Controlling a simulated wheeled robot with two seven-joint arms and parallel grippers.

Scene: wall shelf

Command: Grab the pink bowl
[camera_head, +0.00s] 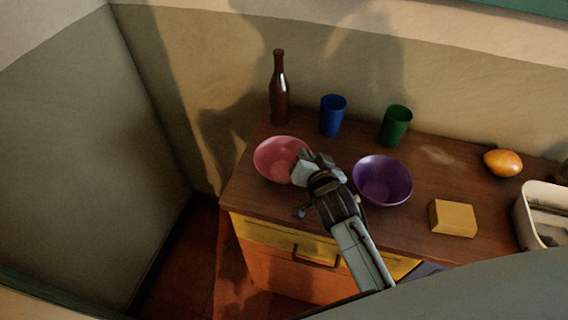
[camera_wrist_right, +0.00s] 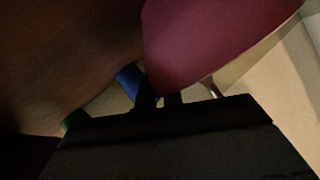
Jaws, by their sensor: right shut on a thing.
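The pink bowl (camera_head: 275,157) is at the left end of the wooden cabinet top, in front of the brown bottle. My right gripper (camera_head: 305,169) is at the bowl's right side and is shut on its rim. In the right wrist view the bowl (camera_wrist_right: 210,40) fills the upper middle as a dark pink surface. The dark fingers of my right gripper (camera_wrist_right: 160,97) meet its lower edge there. I cannot tell whether the bowl touches the top. My left gripper is not in view.
A purple bowl (camera_head: 382,181) stands close to the right of my right gripper. A brown bottle (camera_head: 279,90), blue cup (camera_head: 332,116) and green cup (camera_head: 395,126) stand behind. A yellow block (camera_head: 453,218), orange fruit (camera_head: 502,163) and white container (camera_head: 528,222) are farther right.

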